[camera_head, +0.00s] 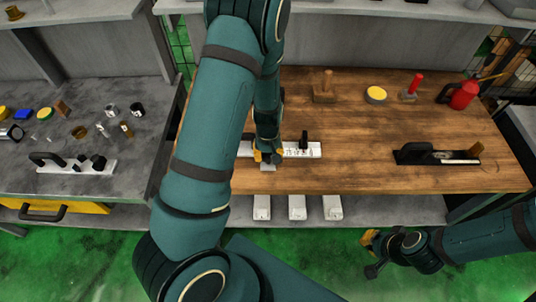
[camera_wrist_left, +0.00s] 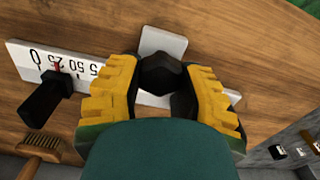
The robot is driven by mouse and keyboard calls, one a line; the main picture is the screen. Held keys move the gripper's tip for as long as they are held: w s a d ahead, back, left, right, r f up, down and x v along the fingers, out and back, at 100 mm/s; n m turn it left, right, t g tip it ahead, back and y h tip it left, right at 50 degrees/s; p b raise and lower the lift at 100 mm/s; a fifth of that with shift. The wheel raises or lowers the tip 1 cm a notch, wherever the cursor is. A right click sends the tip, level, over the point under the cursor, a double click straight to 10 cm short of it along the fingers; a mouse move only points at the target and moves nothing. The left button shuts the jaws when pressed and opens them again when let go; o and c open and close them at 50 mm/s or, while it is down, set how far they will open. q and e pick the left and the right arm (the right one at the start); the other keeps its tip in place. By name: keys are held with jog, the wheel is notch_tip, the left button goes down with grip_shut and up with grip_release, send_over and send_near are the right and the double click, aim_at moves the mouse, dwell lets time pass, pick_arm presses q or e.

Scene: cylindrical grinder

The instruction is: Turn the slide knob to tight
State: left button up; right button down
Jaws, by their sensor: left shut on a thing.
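A white scale bar (camera_head: 301,151) with printed numbers lies on the wooden table. It also shows in the left wrist view (camera_wrist_left: 22,57). A black upright handle (camera_head: 304,139) stands on it, seen at the left in the left wrist view (camera_wrist_left: 44,99). A small white plate (camera_wrist_left: 165,42) sticks out beside the bar. My left gripper (camera_head: 268,157) points down at the bar. In the left wrist view it (camera_wrist_left: 163,88) is shut on the dark slide knob (camera_wrist_left: 162,72), with yellow fingers on both sides. The knob's marking is not visible. My right gripper (camera_head: 372,252) hangs away from the table.
A wooden block with a peg (camera_head: 324,88), a yellow-topped round tin (camera_head: 376,95), a red-handled tool (camera_head: 412,88) and a red can (camera_head: 462,95) stand at the back. A black tool (camera_head: 437,154) lies right. A grey bench (camera_head: 60,155) with small parts is left.

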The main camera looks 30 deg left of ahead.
pick_arm(q)
jog(key=m, duration=0.3)
jog(key=shift+m+b, duration=0.3)
jog(key=shift+b, duration=0.05)
jog(key=m+b, duration=0.1)
jog(key=m, duration=0.3)
jog(key=shift+d, duration=0.1)
jog(key=shift+m, duration=0.3)
jog(key=o, duration=1.2)
